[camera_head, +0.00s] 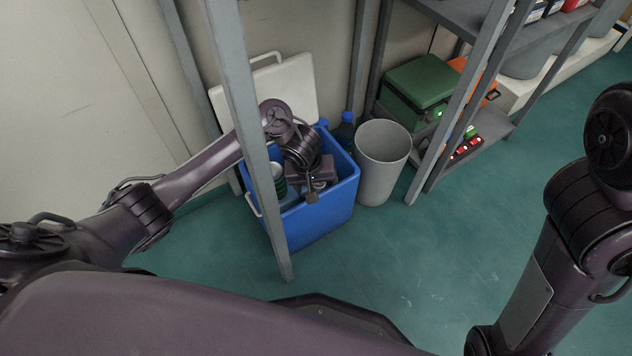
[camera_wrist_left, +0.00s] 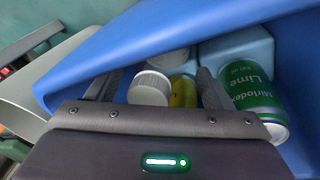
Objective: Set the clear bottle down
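My left gripper (camera_head: 312,190) reaches down into the open blue bin (camera_head: 322,222), among its contents. In the left wrist view its two fingers (camera_wrist_left: 162,74) stand apart on either side of a white cap (camera_wrist_left: 149,88) and a yellow patch (camera_wrist_left: 183,92) beside it. These may belong to the clear bottle; its body is mostly hidden, and I cannot tell whether the fingers press on it. A second white cap (camera_wrist_left: 169,58) shows just beyond. A green Lime can (camera_wrist_left: 252,98) lies to the right of the fingers. My right gripper is out of view.
A grey shelf post (camera_head: 258,140) stands in front of the bin, close to my left arm. A white lid (camera_head: 285,95) leans behind. A grey wastebasket (camera_head: 382,160) and a dark blue bottle (camera_head: 346,128) stand to the bin's right. The green floor (camera_head: 440,260) at right is clear.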

